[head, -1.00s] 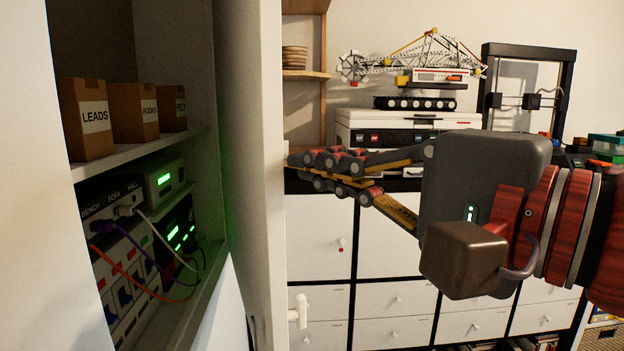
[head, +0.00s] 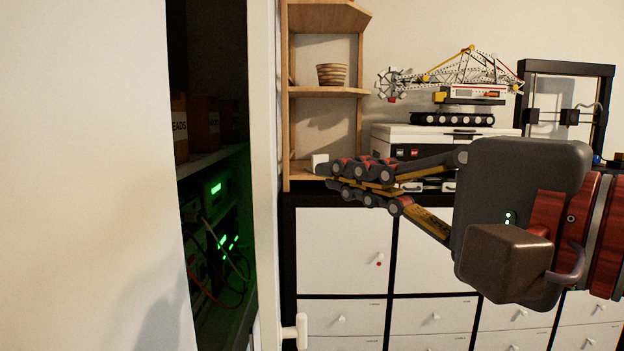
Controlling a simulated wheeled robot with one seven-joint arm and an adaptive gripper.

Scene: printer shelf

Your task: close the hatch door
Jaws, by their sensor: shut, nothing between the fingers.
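The hatch door (head: 264,150) is a tall white panel seen nearly edge-on, standing open at the right of a dark compartment (head: 218,255). A white handle (head: 296,332) sticks out from its right face near the bottom of the head view. My gripper (head: 321,170) points left, to the right of the door and above handle height. Its fingers are shut and empty, and they appear apart from the door. The door's hinge is not clear in this view.
A broad white panel (head: 85,180) fills the left. Inside the compartment are boxes (head: 180,130) and green-lit devices with cables. Behind my gripper stand a wooden shelf (head: 320,92), white cabinets (head: 343,250), a white case and a crane-like model (head: 460,90).

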